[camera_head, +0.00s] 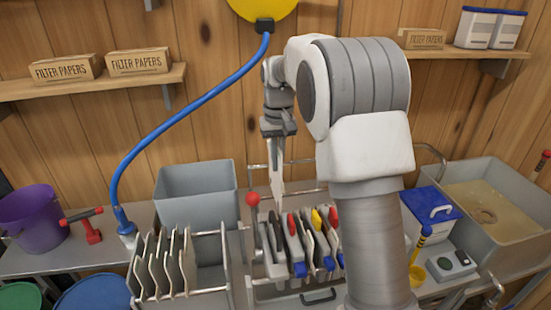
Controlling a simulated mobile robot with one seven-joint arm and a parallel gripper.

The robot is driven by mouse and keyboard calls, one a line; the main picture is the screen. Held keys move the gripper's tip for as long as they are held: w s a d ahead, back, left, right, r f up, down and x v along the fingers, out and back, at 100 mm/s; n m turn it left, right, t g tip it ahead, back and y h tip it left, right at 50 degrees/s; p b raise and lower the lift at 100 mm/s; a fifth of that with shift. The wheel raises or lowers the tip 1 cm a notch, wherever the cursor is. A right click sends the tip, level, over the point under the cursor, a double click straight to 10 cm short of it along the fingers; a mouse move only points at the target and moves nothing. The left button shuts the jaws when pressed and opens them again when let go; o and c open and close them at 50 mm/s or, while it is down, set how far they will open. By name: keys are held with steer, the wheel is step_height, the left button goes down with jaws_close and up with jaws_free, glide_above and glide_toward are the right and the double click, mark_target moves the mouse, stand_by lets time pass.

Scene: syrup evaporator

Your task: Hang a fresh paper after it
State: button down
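My gripper (277,132) points down above the filter press and appears shut on a thin pale sheet (277,180), which looks like a filter paper seen nearly edge-on. The sheet hangs down with its lower end close above the left part of the press's row. The press (256,292) holds several upright plates (300,258) with black, blue, yellow and red tabs. Pale sheets stand among the plates. I cannot tell whether the held sheet touches anything. A wire rack (208,293) to the left holds several more pale upright sheets (162,265).
A red ball knob (253,199) stands beside the held sheet. A grey bin (196,191) is behind the wire rack. A blue hose (180,107) arcs at left. A blue-white cooler (431,213) and a basin (500,200) are right. My arm hides the press's right end.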

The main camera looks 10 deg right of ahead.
steer(key=s+r+p, duration=0.3)
steer(key=s+r, duration=0.2)
steer(key=s, duration=0.6)
steer(key=shift+f+b, duration=1.9)
steer(key=shift+f, duration=0.85)
step_height(320, 180, down, 11)
steer(key=b, duration=0.7)
steer(key=shift+f+b, duration=0.2)
steer(key=shift+b, duration=0.15)
